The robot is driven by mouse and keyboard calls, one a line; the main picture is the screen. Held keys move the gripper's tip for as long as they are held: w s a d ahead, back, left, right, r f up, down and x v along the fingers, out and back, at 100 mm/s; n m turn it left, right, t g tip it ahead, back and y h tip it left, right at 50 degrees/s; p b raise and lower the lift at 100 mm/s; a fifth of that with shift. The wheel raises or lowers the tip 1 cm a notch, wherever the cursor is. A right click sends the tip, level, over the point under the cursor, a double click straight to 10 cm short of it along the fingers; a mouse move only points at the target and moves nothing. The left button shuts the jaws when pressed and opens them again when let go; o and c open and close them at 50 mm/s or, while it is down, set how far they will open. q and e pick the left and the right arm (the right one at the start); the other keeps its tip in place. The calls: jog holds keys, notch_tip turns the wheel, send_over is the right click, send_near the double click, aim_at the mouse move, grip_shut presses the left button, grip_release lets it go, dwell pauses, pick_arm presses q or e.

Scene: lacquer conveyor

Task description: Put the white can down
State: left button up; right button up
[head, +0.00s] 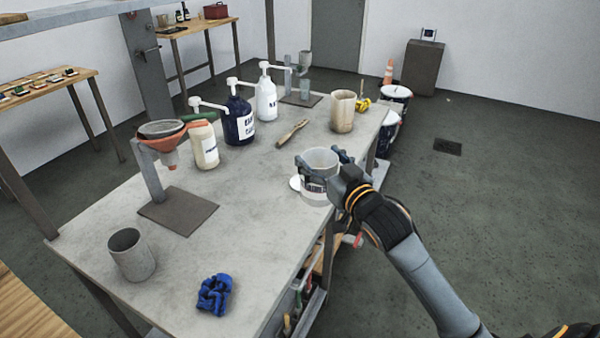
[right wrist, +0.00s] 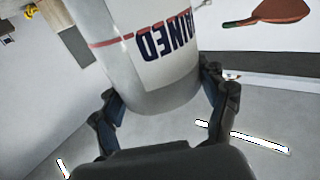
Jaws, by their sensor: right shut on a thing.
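The white can (head: 316,190) is open at the top, grey inside, with a printed label. It is at the right edge of the grey worktable (head: 240,245) in the head view. My right gripper (head: 322,161) is shut around the can near its rim, one finger on each side. The right wrist view shows the can (right wrist: 135,75) large between the fingers (right wrist: 165,100), its label partly readable. The can looks upright; I cannot tell whether its base touches the tabletop. My left gripper is not in view.
A white disc (head: 295,183) lies beside the can. A beige pot (head: 342,110), a brush (head: 293,132) and pump bottles (head: 240,125) stand or lie farther back. A grey cup (head: 131,256) and blue gloves (head: 214,294) are at the front. The table middle is clear.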

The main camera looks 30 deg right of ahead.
jog(key=shift+w+a, duration=0.15)
jog(key=shift+w, duration=0.25)
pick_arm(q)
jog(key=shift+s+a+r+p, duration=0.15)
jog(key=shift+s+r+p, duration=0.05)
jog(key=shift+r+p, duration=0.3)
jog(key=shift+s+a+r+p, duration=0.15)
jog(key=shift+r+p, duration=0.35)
pick_arm(e)
jog(key=w+a+f, duration=0.9)
jog(key=f, duration=0.3)
jog(key=shift+w+f, duration=0.35)
jog(key=shift+f, duration=0.15)
jog(key=o, duration=1.8)
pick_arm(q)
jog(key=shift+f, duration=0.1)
pick_arm(e)
jog(key=shift+s, duration=0.1)
